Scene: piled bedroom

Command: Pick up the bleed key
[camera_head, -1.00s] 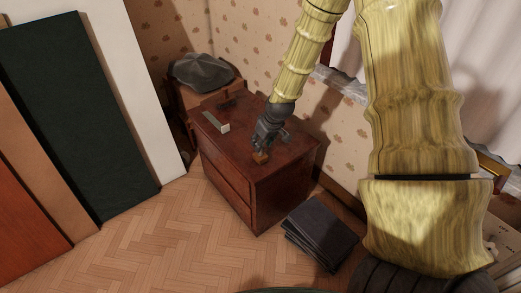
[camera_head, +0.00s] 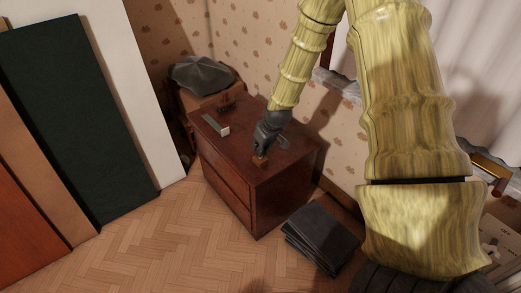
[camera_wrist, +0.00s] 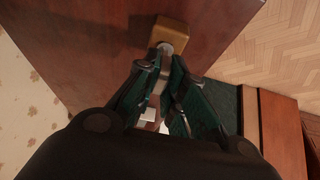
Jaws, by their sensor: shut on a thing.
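The bleed key appears to be the small brass-coloured piece (camera_head: 260,161) at the front part of the dark red-brown dresser top (camera_head: 275,172). In the wrist view, its square block (camera_wrist: 171,31) shows just beyond the fingertips, with a pale grey round part on the near side. My gripper (camera_head: 262,153) points down at it from above. In the wrist view, my gripper (camera_wrist: 164,62) has its fingertips shut on the grey part of the key. The fingers partly hide this part. I cannot tell whether the key touches the dresser top.
A long green-grey strip with a white end (camera_head: 223,130) lies left of my gripper on the dresser. Dark folded items (camera_head: 320,237) lie on the floor at right. Open parquet (camera_head: 150,240) is in front.

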